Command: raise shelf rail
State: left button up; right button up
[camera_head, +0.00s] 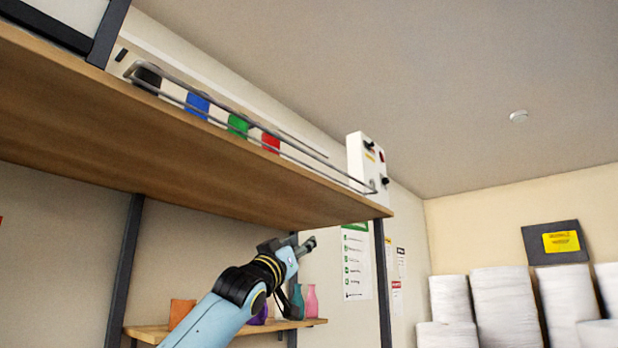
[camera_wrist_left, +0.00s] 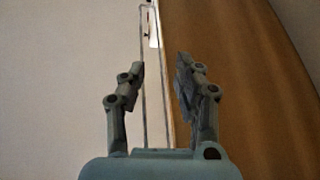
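The shelf rail (camera_head: 318,169) is a thin wire rail along the front edge of the high wooden shelf (camera_head: 190,170). It also shows in the left wrist view as thin upright lines (camera_wrist_left: 143,75) beside the brown shelf board (camera_wrist_left: 240,90). My left gripper (camera_head: 305,245) is below the right part of the shelf, apart from the rail in the head view. In the left wrist view its two fingers (camera_wrist_left: 160,82) are spread and empty, with the rail lines showing between them. My right gripper is in neither view.
Behind the rail stand black, blue (camera_head: 197,104), green (camera_head: 238,125) and red (camera_head: 271,141) items. A white box with knobs (camera_head: 367,165) stands at the shelf's right end. A lower shelf (camera_head: 150,332) holds coloured vessels. Dark posts (camera_head: 383,290) support the shelves. White rolls (camera_head: 503,305) stand at right.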

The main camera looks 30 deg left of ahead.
aim_at(307, 153)
pick_arm(q)
jog(key=s+r+t+h, duration=0.1)
jog(key=s+r+t, duration=0.15)
jog(key=r, duration=0.55)
jog(key=s+r+t, duration=0.1)
jog(key=s+r, duration=0.2)
jog(key=r, duration=0.5)
jog(key=shift+m+h, duration=0.3)
jog(key=shift+m, duration=0.1)
jog(key=p+x, duration=0.7)
jog(key=p, duration=0.1)
jog(key=shift+s+d+r, duration=0.15)
jog(key=shift+d, duration=0.05)
jog(key=p+x, duration=0.3)
jog(key=p, duration=0.4)
jog(key=shift+a+p, duration=0.1)
jog(key=shift+p, duration=0.25)
jog(key=shift+w+p, duration=0.35)
jog(key=shift+p, duration=0.2)
grip_shut()
